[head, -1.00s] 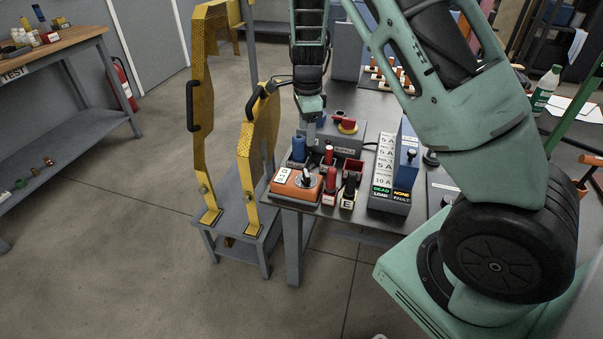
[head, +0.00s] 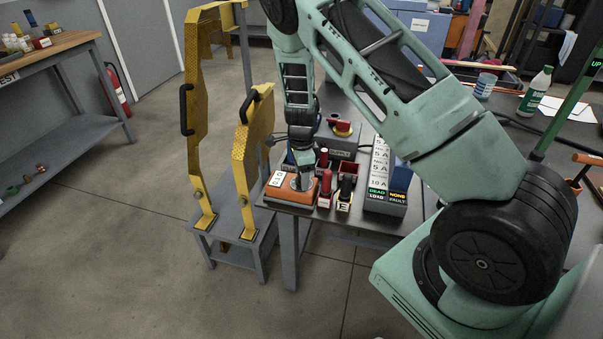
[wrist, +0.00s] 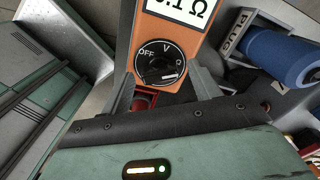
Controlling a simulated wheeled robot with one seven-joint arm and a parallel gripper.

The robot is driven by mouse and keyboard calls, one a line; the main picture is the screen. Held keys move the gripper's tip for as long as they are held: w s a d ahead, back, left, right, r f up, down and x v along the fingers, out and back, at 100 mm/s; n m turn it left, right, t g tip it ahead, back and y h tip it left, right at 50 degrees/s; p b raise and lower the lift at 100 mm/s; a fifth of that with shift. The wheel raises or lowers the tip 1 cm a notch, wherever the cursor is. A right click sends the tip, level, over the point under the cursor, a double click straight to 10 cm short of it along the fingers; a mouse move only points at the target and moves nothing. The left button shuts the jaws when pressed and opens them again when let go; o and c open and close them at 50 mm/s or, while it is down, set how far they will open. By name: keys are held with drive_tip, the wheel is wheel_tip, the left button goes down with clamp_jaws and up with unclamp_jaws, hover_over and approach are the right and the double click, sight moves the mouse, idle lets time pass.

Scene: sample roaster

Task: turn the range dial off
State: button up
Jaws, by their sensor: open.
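The orange meter (head: 283,194) lies near the front edge of the table in the head view. In the wrist view the orange meter (wrist: 150,32) shows its display and, below it, the round black range dial (wrist: 160,64). The dial is marked OFF at upper left, V at top and Ω at right. A white mark on the knob is at its lower right, on the Ω side and away from OFF. My gripper (wrist: 161,76) is open, with one finger on each side of the dial's near part. I cannot tell whether they touch it. In the head view my gripper (head: 302,184) hides the dial.
A grey tester (head: 384,205) and a yellow guard (head: 250,150) flank this group.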

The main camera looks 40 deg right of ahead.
drive_tip(key=c, duration=1)
